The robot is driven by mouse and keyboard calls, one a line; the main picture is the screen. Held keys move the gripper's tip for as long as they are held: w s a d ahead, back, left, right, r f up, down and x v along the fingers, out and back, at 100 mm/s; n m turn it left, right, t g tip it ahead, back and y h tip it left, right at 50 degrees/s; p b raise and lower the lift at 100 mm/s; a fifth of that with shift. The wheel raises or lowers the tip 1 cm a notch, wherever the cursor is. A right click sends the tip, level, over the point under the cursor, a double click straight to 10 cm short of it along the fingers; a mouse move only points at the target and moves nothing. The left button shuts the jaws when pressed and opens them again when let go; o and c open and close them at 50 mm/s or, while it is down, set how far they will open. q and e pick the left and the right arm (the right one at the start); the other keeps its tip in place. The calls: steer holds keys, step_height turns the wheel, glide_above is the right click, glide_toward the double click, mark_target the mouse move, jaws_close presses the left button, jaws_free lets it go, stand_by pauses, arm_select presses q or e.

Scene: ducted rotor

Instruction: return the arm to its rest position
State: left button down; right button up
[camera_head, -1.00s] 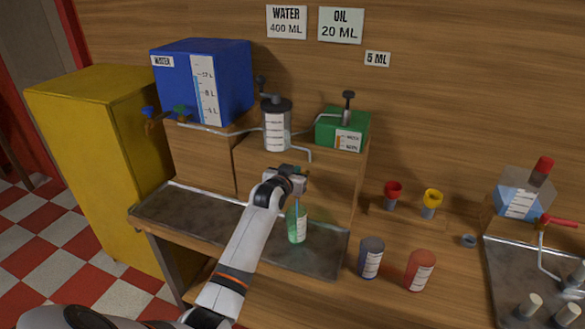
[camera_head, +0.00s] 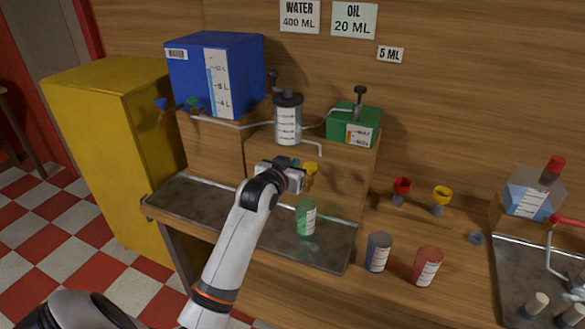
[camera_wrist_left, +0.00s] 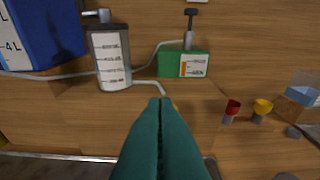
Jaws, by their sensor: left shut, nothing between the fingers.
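My left gripper (camera_head: 297,170) is raised above the metal tray, in front of the wooden box, with nothing held. In the left wrist view its teal fingers (camera_wrist_left: 160,105) are together and point toward the wooden box. A green bottle (camera_head: 306,219) with a white label stands upright on the tray, below and apart from the gripper. A small yellow thing (camera_head: 312,170) shows just behind the gripper, mostly hidden by the fingers in the wrist view. My right gripper is not in view.
The metal tray (camera_head: 190,200) runs below my arm. A blue water tank (camera_head: 240,75), grey cylinder (camera_head: 288,122) and green oil box (camera_head: 345,125) stand behind. A blue-grey can (camera_head: 377,252) and red can (camera_head: 426,266) stand right. A yellow cabinet (camera_head: 100,150) is left.

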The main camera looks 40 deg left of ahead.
arm_select(q)
steer(key=shift+s, duration=0.1)
stand_by(0.5)
steer(key=s+d+f+m+g+h, duration=0.25)
steer(key=s+d+f+g, duration=0.25)
steer(key=s+d+f, duration=0.65)
steer(key=s+d+f+m+g, duration=0.1)
steer(key=s+d+f+g, duration=0.15)
steer(key=s, duration=0.55)
steer(key=s+d+f+g+h, duration=0.1)
steer(key=s+d+f+g, duration=0.15)
steer(key=s, duration=0.45)
steer(key=s+d+f+m+g, duration=0.15)
steer(key=s+d, duration=0.25)
steer(key=s, duration=0.4)
step_height(320, 180, down, 27)
steer(key=b, duration=0.2)
steer(key=s+a+f+g+b, duration=0.2)
steer(key=s+a+f, duration=0.1)
steer(key=s+f, duration=1.4)
step_height(320, 180, down, 3)
steer(key=shift+a+f, duration=0.1)
steer(key=shift+a, duration=0.1)
